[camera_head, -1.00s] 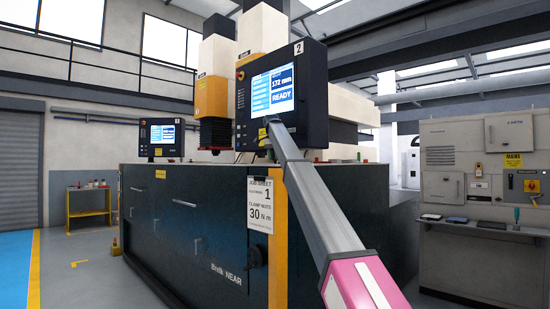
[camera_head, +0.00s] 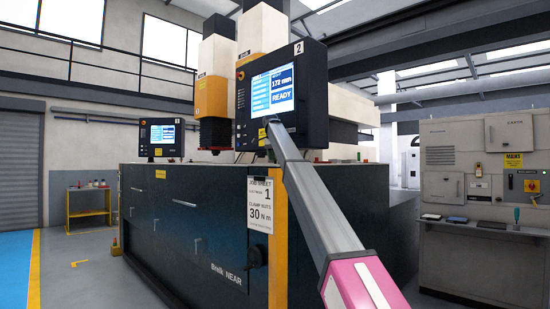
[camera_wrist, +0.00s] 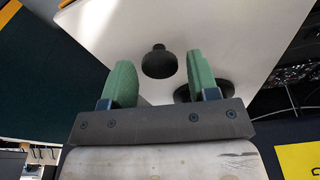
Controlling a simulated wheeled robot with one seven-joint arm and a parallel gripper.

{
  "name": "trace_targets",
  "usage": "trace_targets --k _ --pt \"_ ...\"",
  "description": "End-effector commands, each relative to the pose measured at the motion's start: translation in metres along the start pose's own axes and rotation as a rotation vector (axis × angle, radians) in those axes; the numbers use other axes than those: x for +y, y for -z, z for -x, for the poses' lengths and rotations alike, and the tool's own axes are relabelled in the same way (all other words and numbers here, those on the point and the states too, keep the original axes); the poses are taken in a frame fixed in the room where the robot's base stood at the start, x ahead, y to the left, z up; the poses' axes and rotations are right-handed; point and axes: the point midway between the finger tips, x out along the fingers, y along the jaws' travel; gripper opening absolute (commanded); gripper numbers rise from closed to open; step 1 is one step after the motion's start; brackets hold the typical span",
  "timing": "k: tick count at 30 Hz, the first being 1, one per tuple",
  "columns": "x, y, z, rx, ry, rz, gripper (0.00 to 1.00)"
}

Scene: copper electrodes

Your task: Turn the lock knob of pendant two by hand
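Pendant two (camera_head: 287,95), a dark box with a lit screen reading 172 mm and READY and a "2" label, hangs over the near machine. My arm reaches up to its lower edge in the head view; my gripper is hidden there. In the wrist view my gripper (camera_wrist: 160,75) is open, its two green fingers apart. A black knob (camera_wrist: 158,60) on a short stem shows between the fingertips in the picture, against a pale grey panel (camera_wrist: 240,35). I see no finger touching it. A second black round part (camera_wrist: 222,88) is partly hidden behind the right finger.
A dark machine cabinet (camera_head: 200,235) marked "Brelk NEAR" stands below, with a job sheet (camera_head: 261,204) on its corner. A smaller pendant (camera_head: 162,138) stands left. A grey control cabinet (camera_head: 440,185) is at right. Floor at left is mostly clear.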

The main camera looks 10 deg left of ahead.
Motion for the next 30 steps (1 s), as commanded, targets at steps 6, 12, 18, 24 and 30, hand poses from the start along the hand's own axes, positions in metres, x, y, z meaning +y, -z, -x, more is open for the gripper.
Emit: trace_targets --k 6,12,18,24,30 --pt "0.0 0.0 0.001 0.0 0.001 0.001 0.55" --pt "-0.001 0.002 0.01 0.002 0.003 0.001 0.55" --pt "-0.001 0.003 0.019 0.003 0.006 0.001 0.55" --pt "0.0 0.003 0.02 0.003 0.006 0.001 0.55" --pt "0.0 0.003 0.02 0.003 0.006 0.001 0.55"
